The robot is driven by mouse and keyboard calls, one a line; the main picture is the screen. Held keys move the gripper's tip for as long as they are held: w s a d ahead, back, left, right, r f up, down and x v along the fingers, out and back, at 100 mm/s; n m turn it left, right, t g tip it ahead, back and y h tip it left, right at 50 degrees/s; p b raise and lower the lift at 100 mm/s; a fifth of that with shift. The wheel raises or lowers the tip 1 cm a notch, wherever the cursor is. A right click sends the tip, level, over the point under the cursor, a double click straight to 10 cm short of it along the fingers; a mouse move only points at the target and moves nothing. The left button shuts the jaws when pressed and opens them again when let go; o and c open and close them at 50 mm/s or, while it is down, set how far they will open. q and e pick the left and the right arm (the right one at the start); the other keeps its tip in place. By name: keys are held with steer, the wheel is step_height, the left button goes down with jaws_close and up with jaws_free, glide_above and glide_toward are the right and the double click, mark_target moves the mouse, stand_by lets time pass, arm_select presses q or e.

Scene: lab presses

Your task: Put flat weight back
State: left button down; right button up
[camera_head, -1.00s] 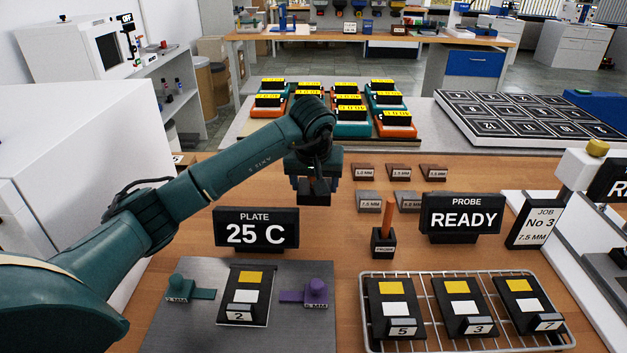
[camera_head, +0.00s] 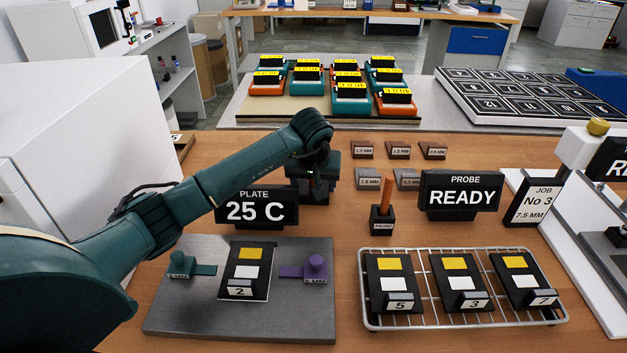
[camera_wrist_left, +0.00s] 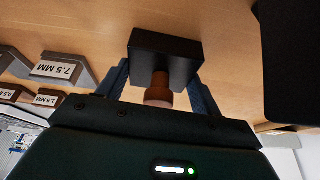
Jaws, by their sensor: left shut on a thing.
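The flat weight is a black rectangular block (camera_wrist_left: 170,48) with a short brown knob (camera_wrist_left: 158,90), seen in the left wrist view. In the head view my left gripper (camera_head: 313,180) is low over the wooden table (camera_head: 235,165), behind the right end of the PLATE 25 C sign. The weight (camera_head: 312,198) shows only as a dark shape under it. I cannot tell whether it touches the table. My right gripper is not in view.
The PLATE sign (camera_head: 250,210) and the probe stand (camera_head: 382,220) are close to the gripper. Labelled grey and brown blocks (camera_head: 368,181) lie to its right. In front are the metal plate (camera_head: 190,315) with cassette 2 and a wire rack (camera_head: 464,325) with several cassettes.

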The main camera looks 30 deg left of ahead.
arm_select(q)
steer(key=shift+c, duration=1.3)
jaws_free()
steer(key=shift+s+d+r, duration=0.1)
steer(key=shift+s+r, duration=0.05)
steer(key=shift+r, duration=0.4)
steer(key=v, duration=1.1)
steer(key=shift+s, duration=0.15)
